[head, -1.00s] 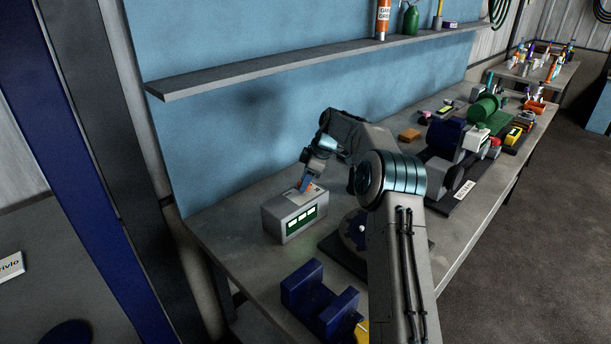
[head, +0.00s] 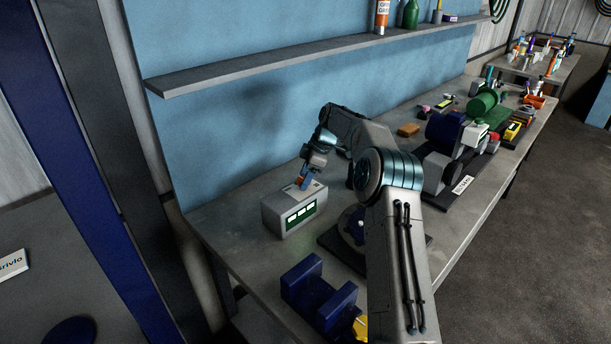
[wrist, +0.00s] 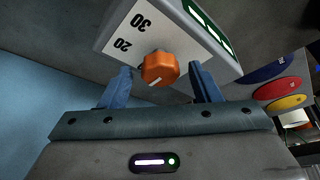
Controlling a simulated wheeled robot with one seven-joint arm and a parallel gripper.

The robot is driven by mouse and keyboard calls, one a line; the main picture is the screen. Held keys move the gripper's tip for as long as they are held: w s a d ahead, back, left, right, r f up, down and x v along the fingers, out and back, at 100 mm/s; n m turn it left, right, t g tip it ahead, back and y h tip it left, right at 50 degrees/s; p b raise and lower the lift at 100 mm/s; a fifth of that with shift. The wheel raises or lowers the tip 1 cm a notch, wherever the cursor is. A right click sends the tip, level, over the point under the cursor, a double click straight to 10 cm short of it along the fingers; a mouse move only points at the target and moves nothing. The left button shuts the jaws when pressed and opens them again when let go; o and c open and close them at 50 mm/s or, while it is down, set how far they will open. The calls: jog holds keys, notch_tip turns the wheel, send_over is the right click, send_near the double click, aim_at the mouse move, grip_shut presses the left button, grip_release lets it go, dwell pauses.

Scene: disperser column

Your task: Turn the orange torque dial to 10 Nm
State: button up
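The orange torque dial (wrist: 159,68) sits on the white top plate of a grey box (head: 270,213) on the bench. In the wrist view, "20" and "30" show on the plate (wrist: 152,30) above and left of the dial; another mark is partly hidden beside it. A pale pointer line shows on the dial's near side, toward the bottom of the picture. I cannot tell which value it marks. My gripper (wrist: 160,78) is open. Its two blue fingers stand on either side of the dial, with a visible gap on each side. In the head view my gripper (head: 304,182) is over the box's top.
The box front has a green panel (head: 301,214) with white labels. A dark blue bracket (head: 303,282) stands nearer on the bench. A blue and green machine (head: 447,132) is farther right. A shelf (head: 300,62) runs above along the blue wall.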

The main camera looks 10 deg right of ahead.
jog(key=w+v, duration=0.1)
jog(key=v, duration=1.2)
jog(key=shift+s+d+r+p, duration=0.15)
jog(key=shift+s+r+p, duration=0.15)
jog(key=shift+s+r, duration=0.15)
jog(key=shift+s, duration=0.1)
